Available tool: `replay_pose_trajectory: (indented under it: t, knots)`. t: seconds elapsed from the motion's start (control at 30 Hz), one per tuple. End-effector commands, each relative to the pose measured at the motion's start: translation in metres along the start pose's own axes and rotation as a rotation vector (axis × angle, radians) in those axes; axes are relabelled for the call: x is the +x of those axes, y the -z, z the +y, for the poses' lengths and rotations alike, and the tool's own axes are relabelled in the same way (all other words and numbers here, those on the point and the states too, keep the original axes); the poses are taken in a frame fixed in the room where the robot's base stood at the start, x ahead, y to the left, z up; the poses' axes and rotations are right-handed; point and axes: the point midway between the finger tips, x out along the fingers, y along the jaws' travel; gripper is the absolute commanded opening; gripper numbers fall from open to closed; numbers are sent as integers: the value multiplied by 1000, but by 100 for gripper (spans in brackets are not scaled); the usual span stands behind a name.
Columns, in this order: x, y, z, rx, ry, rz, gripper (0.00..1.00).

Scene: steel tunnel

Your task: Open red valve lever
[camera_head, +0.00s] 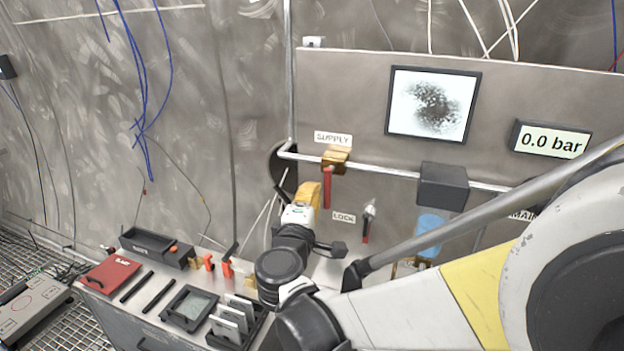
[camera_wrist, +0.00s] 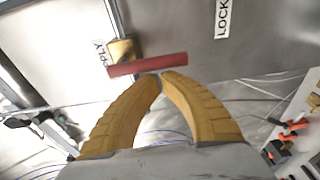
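The red valve lever (camera_head: 327,187) hangs straight down from a brass valve (camera_head: 336,157) on the pipe under the SUPPLY label. In the wrist view the red lever (camera_wrist: 148,66) lies across the picture just beyond my fingertips, with the brass valve (camera_wrist: 121,50) at its left end. My gripper (camera_head: 314,184) is just left of the lever in the head view. In the wrist view the yellow fingers of my gripper (camera_wrist: 161,76) curve together, their tips meeting or nearly so, with nothing seen between them. Whether the tips touch the lever cannot be told.
A smaller red-handled valve (camera_head: 367,222) sits by the LOCK label (camera_head: 343,217), right of the lever. A display (camera_head: 550,140) reads 0.0 bar. A dark box (camera_head: 443,186) sits on the pipe. A bench (camera_head: 160,292) with tools and trays stands below left.

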Motion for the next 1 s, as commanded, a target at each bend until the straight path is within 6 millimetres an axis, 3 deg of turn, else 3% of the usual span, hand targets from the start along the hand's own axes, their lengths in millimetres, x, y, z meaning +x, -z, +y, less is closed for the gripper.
replay_pose_trajectory:
  t: [1.0]
  knots:
    - [-2,-12,-6,-229,33,-1,0]
